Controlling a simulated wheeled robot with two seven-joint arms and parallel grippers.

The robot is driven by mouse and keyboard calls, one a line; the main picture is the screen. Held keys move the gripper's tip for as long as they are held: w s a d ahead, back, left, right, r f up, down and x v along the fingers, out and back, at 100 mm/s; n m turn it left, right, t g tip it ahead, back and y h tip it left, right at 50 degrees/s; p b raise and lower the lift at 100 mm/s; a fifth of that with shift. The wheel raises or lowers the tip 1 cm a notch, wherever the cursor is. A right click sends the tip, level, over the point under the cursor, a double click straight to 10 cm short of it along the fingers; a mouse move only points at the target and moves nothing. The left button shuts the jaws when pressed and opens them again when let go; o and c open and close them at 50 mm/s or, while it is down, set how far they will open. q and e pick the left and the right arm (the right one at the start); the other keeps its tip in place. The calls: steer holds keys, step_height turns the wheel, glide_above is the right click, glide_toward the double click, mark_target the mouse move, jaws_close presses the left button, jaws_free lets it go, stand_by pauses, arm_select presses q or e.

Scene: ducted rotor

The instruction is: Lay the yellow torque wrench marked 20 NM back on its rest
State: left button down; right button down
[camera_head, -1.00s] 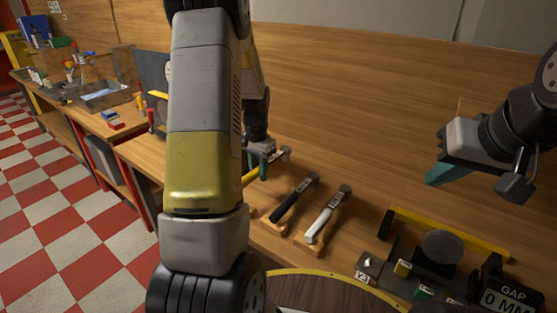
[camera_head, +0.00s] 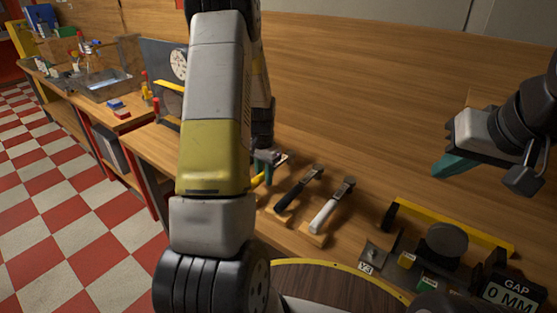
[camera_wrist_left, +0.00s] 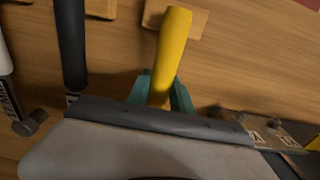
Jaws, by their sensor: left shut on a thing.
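The yellow torque wrench (camera_head: 257,181) is mostly hidden behind my left arm in the head view. In the left wrist view its yellow handle (camera_wrist_left: 171,50) runs up from between the teal fingers of my left gripper (camera_wrist_left: 163,93), which is shut on it. The handle's end overlaps a pale wooden rest block (camera_wrist_left: 190,22); I cannot tell whether it touches. My left gripper (camera_head: 266,166) also shows just left of the black-handled wrench. The 20 NM marking is not legible. My right gripper (camera_head: 455,166) hangs at the right, away from the wrenches; its finger gap is not clear.
A black-handled wrench (camera_head: 298,190) and a white-handled wrench (camera_head: 330,207) lie on wooden rests to the right. Further right are a yellow bar (camera_head: 455,228) and a GAP display (camera_head: 512,294). A round dark wooden top (camera_head: 325,288) is in front.

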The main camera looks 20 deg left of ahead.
arm_select(q)
steer(key=shift+f, duration=0.45)
stand_by(0.4)
steer(key=c, duration=1.1)
jaws_free()
steer(key=shift+o, duration=0.2)
step_height(320, 180, up, 8)
steer(key=shift+f, duration=0.2)
steer(key=shift+d+r, duration=0.1)
steer(key=shift+r, duration=0.3)
steer(key=s+d+r+n+t, duration=0.1)
steer(key=s+d+r, duration=0.15)
steer(key=r, duration=0.35)
steer(key=s+d+r+t+h, duration=0.1)
steer(key=s+d+r, duration=0.1)
steer(key=s+r, duration=0.25)
steer(key=s+d+r+n+t, duration=0.1)
steer(key=s+d+r, duration=0.2)
steer(key=r, duration=0.3)
steer(key=s+d+r+t, duration=0.1)
steer(key=s+d+r, duration=0.1)
steer(key=s, duration=0.4)
steer(key=s+d+r+n+t+h, duration=0.1)
steer(key=s+d+r+t, duration=0.1)
steer(key=s, duration=0.5)
step_height(320, 180, up, 2)
steer(key=shift+d, duration=0.55)
